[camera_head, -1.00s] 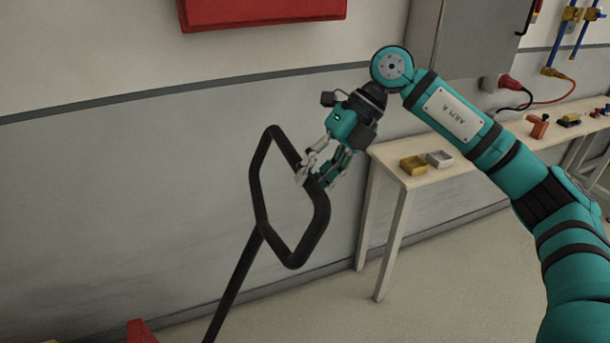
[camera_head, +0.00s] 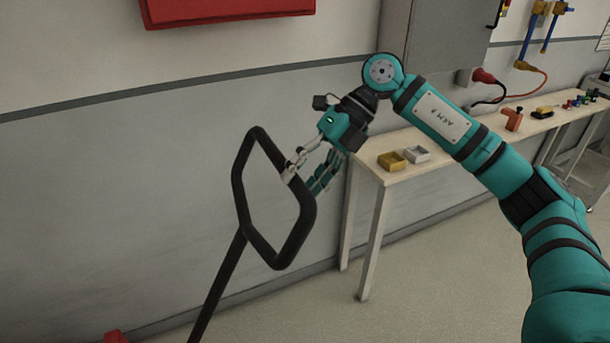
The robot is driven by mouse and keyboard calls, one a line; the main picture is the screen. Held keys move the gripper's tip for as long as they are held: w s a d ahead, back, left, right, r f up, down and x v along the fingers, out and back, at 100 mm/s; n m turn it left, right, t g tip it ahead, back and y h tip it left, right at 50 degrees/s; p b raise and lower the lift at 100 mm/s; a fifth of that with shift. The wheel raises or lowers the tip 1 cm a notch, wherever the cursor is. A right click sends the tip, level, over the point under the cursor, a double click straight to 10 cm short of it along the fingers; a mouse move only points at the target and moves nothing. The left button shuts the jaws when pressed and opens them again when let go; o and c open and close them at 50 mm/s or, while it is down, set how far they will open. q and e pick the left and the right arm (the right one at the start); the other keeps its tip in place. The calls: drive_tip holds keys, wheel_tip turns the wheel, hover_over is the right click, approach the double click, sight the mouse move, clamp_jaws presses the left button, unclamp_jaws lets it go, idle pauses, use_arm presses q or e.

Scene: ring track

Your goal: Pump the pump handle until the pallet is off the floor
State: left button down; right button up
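The pump handle (camera_head: 240,200) is a black closed loop on a long black shaft that runs down out of the picture at the bottom. It leans to the right in front of the grey wall. My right gripper (camera_head: 304,180) is at the upper right bar of the loop, its fingers spread on either side of it. I see no clear grip on the bar. My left gripper is not in view. The pallet is not in view. A small red part (camera_head: 115,337) shows at the bottom left edge; I cannot tell what it belongs to.
A pale workbench (camera_head: 362,180) stands behind my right arm, with a yellow tray (camera_head: 392,161), a grey tray (camera_head: 416,154) and an orange object (camera_head: 512,119). A red cabinet (camera_head: 230,10) and a grey cabinet (camera_head: 435,40) hang on the wall. The floor before the bench is clear.

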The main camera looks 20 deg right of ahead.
drive_tip(key=shift+d, duration=0.1)
drive_tip(key=v, duration=1.1)
drive_tip(key=shift+d+r, duration=0.25)
drive_tip(key=shift+r, duration=0.1)
drive_tip(key=shift+w, duration=0.1)
